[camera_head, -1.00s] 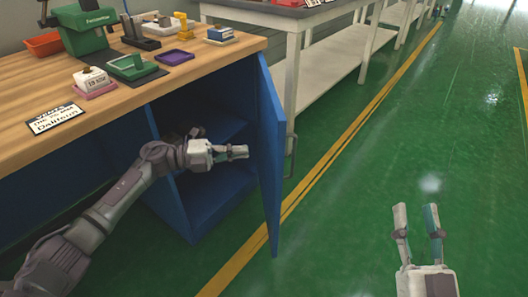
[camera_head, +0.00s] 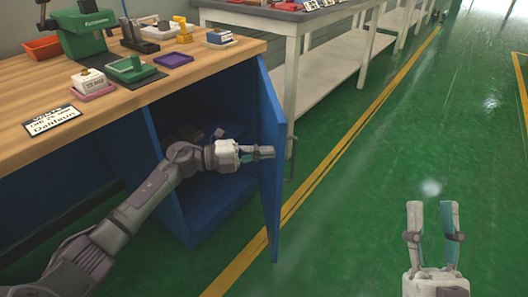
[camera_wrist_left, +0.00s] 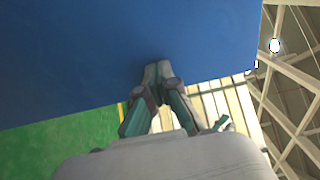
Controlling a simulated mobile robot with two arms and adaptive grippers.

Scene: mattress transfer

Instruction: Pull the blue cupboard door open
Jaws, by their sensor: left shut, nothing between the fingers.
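The blue cupboard door (camera_head: 271,165) stands open, swung out from the cupboard under the wooden workbench. Its handle (camera_head: 292,158) shows on the far side of the door. My left gripper (camera_head: 272,152) is shut and empty, with its fingertips at the door's inner face. In the left wrist view the closed fingertips (camera_wrist_left: 158,68) are against or very near the blue door panel (camera_wrist_left: 110,55); I cannot tell if they touch. My right gripper (camera_head: 432,205) is open and empty over the green floor, apart from the door.
The wooden benchtop (camera_head: 50,99) carries a green device (camera_head: 84,28), small trays and a label. A white table (camera_head: 300,50) stands behind the door. The green floor (camera_head: 350,220) to the right is clear, with yellow lines.

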